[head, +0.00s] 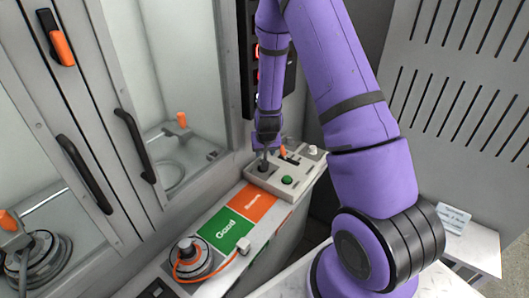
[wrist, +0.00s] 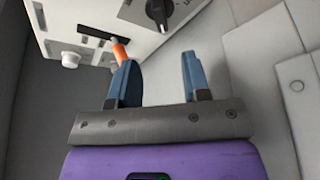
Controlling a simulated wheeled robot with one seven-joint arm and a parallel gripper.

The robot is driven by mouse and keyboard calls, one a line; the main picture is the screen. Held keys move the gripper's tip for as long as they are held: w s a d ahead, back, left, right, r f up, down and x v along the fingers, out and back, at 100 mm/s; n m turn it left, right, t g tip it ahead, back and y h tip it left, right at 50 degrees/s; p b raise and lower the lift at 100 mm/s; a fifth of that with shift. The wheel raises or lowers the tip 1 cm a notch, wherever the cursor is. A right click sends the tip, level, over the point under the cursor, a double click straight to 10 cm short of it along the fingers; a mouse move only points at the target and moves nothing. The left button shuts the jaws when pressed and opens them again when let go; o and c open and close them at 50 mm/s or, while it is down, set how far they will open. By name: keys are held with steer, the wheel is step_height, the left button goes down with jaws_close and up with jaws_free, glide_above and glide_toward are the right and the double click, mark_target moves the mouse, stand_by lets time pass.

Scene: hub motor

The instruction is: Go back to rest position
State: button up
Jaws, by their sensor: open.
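My purple arm reaches over to a light grey control box (head: 262,180) on the counter. My gripper (head: 263,153) is at the box's far side, small and partly hidden in the head view. In the wrist view my gripper (wrist: 157,68) shows two blue fingers spread apart with nothing between them. An orange-tipped lever (wrist: 121,50) on the box stands beside the left finger's tip; I cannot tell whether they touch. The lever also shows in the head view (head: 283,153).
The box has a green button (head: 288,180) and a black knob (wrist: 158,11). A hub motor (head: 188,252) with an orange cable sits on the counter beside a green and orange label (head: 225,228). Glass-door cabinets at left hold more motors. A slotted grey panel (head: 455,90) stands right.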

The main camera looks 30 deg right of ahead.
stand_by(0.4)
steer(key=s+a+r+n+y, duration=0.1)
steer(key=s+a+r, duration=0.15)
steer(key=r, duration=0.55)
steer(key=s+a+r+n, duration=0.1)
steer(key=s+a+r, duration=0.15)
steer(key=r, duration=0.65)
steer(key=s+a+r+y, duration=0.15)
steer(key=a+r, duration=0.25)
steer(key=r, duration=0.4)
steer(key=s+a+r+n, duration=0.1)
steer(key=s+r, duration=0.3)
steer(key=s, duration=0.4)
steer(key=s+a+r+n, duration=0.1)
steer(key=s+r, duration=0.4)
steer(key=s, duration=0.3)
steer(key=s+a+r+n+t, duration=0.1)
steer(key=s+a+r, duration=0.1)
steer(key=s+r, duration=0.3)
steer(key=s, duration=0.3)
